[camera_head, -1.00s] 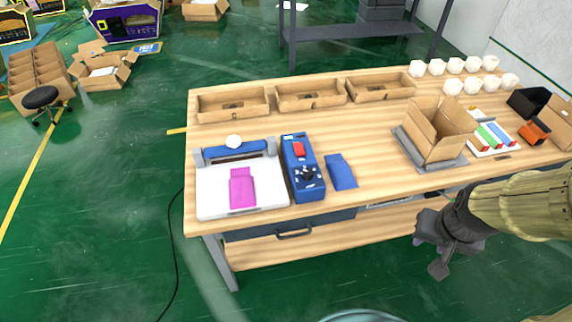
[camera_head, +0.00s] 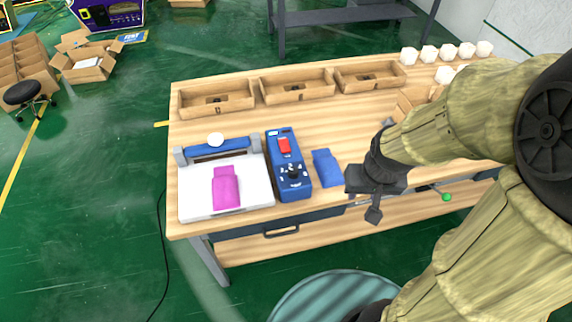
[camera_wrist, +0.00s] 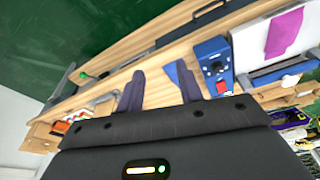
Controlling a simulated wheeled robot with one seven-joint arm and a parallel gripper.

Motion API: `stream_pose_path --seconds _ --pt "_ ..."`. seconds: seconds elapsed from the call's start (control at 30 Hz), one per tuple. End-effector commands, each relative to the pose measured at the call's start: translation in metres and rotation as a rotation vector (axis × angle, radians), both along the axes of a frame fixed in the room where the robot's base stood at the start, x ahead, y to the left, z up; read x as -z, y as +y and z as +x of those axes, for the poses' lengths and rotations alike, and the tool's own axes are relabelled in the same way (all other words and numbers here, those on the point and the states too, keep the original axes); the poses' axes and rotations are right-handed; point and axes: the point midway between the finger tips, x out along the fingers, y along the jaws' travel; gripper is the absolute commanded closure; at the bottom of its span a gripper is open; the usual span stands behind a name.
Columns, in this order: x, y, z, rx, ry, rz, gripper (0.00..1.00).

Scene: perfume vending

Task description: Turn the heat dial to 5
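The heat dial (camera_head: 293,171) is a black knob on the front part of a blue control box (camera_head: 275,160), with white marks around it. The number it points at is too small to read. A red switch (camera_head: 284,146) sits behind the dial on the same box. In the wrist view, the dial (camera_wrist: 217,66) and the red switch (camera_wrist: 222,88) show right of the fingers. My gripper (camera_head: 358,200) is at the table's front edge, right of the box and apart from it. In the wrist view, my gripper (camera_wrist: 160,85) has its two fingers spread, with nothing between them.
A white heat press (camera_head: 230,203) with a pink pouch (camera_head: 226,188) stands left of the box. A blue pouch (camera_head: 327,168) lies between the box and my gripper. Three cardboard trays (camera_head: 216,97) line the back. My arm hides much of the table's right side.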

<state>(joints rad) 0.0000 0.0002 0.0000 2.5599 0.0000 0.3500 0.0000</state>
Motion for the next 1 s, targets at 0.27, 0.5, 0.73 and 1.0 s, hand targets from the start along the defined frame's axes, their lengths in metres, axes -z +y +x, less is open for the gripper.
stream_pose_path --seconds 0.27,0.5,0.73,1.0 --pt "0.000 0.000 0.000 -0.004 0.000 -0.001 0.50" --pt "-0.010 0.012 0.024 -0.250 0.032 -0.059 0.45" --pt "-0.020 0.043 0.076 -0.853 0.099 -0.166 0.45" --pt "-0.019 0.091 0.133 -1.599 0.142 -0.245 0.45"
